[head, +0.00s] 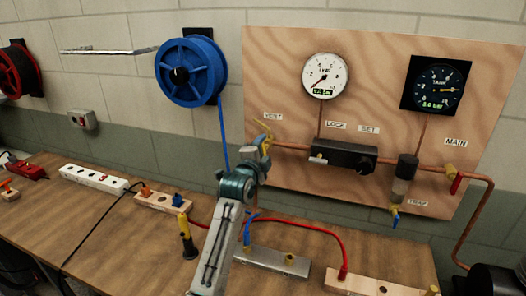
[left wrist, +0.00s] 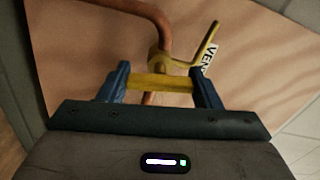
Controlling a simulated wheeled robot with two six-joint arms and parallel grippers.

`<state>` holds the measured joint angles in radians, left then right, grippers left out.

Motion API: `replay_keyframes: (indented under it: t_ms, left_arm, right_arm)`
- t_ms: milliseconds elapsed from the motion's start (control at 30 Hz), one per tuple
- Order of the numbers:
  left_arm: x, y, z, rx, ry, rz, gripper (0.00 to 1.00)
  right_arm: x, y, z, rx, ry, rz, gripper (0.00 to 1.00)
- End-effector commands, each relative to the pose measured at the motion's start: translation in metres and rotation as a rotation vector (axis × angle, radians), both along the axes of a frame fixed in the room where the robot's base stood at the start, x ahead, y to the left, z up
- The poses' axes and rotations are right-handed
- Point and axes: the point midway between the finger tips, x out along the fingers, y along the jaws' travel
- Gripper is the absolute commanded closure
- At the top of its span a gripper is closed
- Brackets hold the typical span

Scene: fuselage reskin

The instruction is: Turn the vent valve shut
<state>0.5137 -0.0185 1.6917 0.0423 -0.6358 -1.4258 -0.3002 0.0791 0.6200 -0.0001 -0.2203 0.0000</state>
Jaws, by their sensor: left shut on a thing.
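The vent valve (head: 266,134) is a yellow fitting at the left end of the copper pipe on the wooden panel, under the VENT label. In the left wrist view, the yellow vent valve (left wrist: 160,60) has a bent lever rising to the upper right. My left gripper (head: 259,163) is at the valve. The gripper partly hides the valve in the head view. My right gripper is not in view.
The panel (head: 285,70) also bears the line gauge (head: 325,76), the tank gauge (head: 436,84), a black regulator (head: 343,158) and a red-handled main valve (head: 455,183). A blue hose reel (head: 191,72) hangs at left. A metal manifold (head: 275,261) and a power strip (head: 94,178) sit on the bench.

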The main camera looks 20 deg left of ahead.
Motion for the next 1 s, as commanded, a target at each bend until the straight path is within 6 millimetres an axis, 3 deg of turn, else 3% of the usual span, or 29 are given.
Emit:
replay_keyframes:
  t_ms: [400,967,1000]
  left_arm:
    - [0.0001,0.0001,0.0003,0.187,-0.007,0.0,0.65]
    - [0.0001,0.0002,0.0004,0.213,-0.008,0.0,0.65]
    - [0.0001,0.0002,0.0004,0.213,-0.008,0.001,0.34]
  right_arm:
    - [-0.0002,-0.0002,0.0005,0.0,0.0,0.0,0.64]
    - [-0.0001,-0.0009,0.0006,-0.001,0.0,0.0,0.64]
    - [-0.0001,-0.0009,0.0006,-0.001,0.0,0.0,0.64]
